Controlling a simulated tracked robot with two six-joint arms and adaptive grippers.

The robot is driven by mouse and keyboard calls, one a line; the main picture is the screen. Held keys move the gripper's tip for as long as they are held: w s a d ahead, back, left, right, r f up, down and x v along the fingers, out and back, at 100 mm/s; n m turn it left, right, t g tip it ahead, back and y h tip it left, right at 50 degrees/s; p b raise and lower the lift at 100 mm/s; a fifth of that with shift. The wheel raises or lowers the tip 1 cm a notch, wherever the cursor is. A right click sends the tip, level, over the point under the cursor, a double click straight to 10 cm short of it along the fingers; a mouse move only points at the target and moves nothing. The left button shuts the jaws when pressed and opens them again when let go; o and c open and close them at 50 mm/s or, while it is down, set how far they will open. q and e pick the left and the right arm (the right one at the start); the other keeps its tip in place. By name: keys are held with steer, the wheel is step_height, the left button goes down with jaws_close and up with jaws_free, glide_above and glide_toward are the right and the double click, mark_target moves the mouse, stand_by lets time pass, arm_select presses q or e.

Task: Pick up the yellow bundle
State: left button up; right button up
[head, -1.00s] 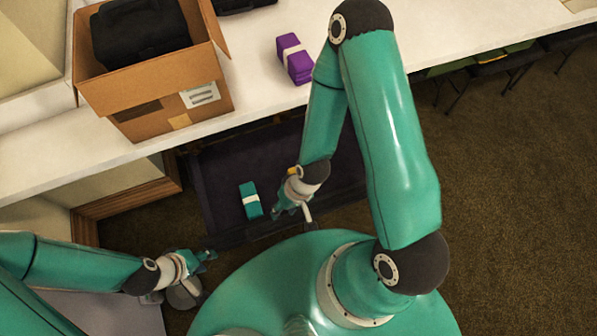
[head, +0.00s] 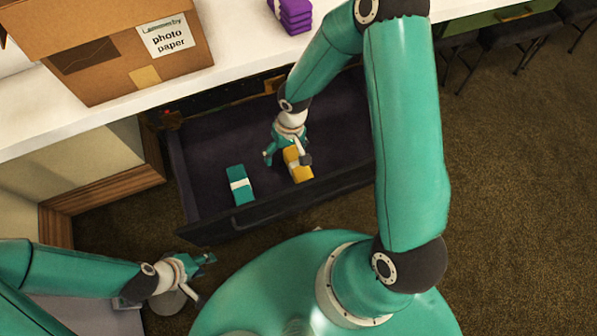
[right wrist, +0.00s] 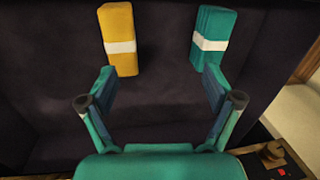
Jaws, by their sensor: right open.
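The yellow bundle (head: 298,165), with a white band, lies in the open dark drawer (head: 205,205). In the head view my right gripper partly covers it; the bundle shows whole in the right wrist view (right wrist: 118,25). My right gripper (head: 286,158) is open and empty over the drawer. In the right wrist view its jaws (right wrist: 158,80) are apart, with the yellow bundle beyond the left finger, outside the gap's middle. My left gripper (head: 203,280) looks open and empty, low at the left, outside the drawer.
A teal bundle (head: 239,186) lies in the drawer left of the yellow one; it also shows in the right wrist view (right wrist: 208,62). A purple bundle (head: 292,15) and a cardboard box (head: 105,75) stand on the white counter (head: 240,70). The drawer's front wall (head: 330,195) stands towards me.

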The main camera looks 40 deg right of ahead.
steer(key=h+b, duration=0.2)
steer(key=b, duration=0.1)
glide_above(298, 166)
steer(key=w, duration=0.2)
step_height(298, 166, down, 2)
steer(key=f+b, duration=0.1)
steer(key=f, duration=0.2)
steer(key=f+b, duration=0.1)
steer(key=f, duration=0.7)
steer(key=shift+d+f+b, duration=0.1)
steer(key=shift+d+b, duration=0.3)
steer(key=f+b, duration=0.1)
steer(key=f, duration=0.1)
steer(key=s+f, duration=0.1)
steer(key=f, duration=0.1)
steer(key=shift+f+b, duration=0.3)
steer(key=shift+b, duration=0.1)
steer(key=shift+f, duration=0.35)
arm_select(q)
step_height(298, 166, down, 10)
steer(key=shift+r, duration=0.15)
arm_select(e)
steer(key=c, duration=1.4)
steer(key=shift+r, duration=0.1)
